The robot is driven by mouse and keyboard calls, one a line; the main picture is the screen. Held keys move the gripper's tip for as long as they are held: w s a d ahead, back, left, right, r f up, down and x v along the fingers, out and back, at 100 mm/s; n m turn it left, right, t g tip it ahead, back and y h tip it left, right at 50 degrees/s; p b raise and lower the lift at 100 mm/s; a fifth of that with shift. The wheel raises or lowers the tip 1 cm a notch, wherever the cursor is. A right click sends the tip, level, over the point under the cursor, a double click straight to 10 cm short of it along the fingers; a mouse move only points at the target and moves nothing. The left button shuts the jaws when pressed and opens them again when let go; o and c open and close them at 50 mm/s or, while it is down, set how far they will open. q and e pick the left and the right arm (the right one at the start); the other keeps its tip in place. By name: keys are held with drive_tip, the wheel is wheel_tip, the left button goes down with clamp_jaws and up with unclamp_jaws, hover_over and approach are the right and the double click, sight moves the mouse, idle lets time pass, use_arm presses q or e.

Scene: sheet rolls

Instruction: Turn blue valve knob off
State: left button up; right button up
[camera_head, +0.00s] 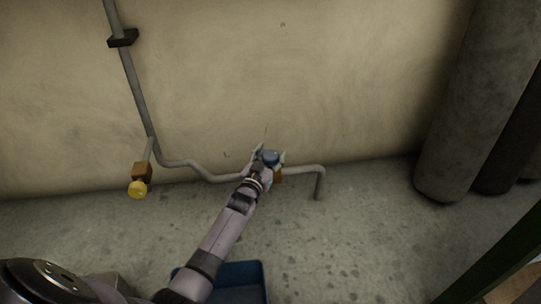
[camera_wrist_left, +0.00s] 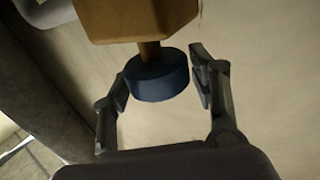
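The blue valve knob (camera_head: 271,157) sits on an orange-brown valve body on the pipe low along the wall. In the left wrist view the blue knob (camera_wrist_left: 158,80) hangs on a short stem from the valve body (camera_wrist_left: 135,18). My left gripper (camera_head: 268,158) is at the knob. In the left wrist view my left gripper (camera_wrist_left: 162,88) is open, with one finger on each side of the knob. A gap shows between the right finger and the knob; the left finger is very close, and I cannot tell whether it touches. My right gripper is not in view.
A yellow knob (camera_head: 137,189) on another valve is at the left on the same grey pipe (camera_head: 190,163). Large grey rolls (camera_head: 480,90) stand at the right. A blue bin (camera_head: 240,272) is on the floor below my left arm. Floor right of centre is clear.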

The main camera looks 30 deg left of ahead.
use_arm(q)
drive_tip(key=c, duration=0.8)
drive_tip(key=shift+w+a+r+m+h+p, duration=0.1)
drive_tip(key=shift+r+m+h+p, duration=0.2)
drive_tip(key=shift+m+h+p, duration=0.3)
drive_tip(key=shift+f+m+h, duration=0.2)
drive_tip(key=shift+m+h, duration=0.7)
drive_tip(key=shift+h, duration=0.8)
drive_tip(key=shift+d, duration=0.2)
drive_tip(key=o, duration=1.2)
drive_tip(key=shift+c, duration=0.2)
drive_tip(key=shift+s+a+f, duration=0.1)
drive_tip(key=shift+s+a, duration=0.05)
drive_tip(key=shift+s, duration=0.05)
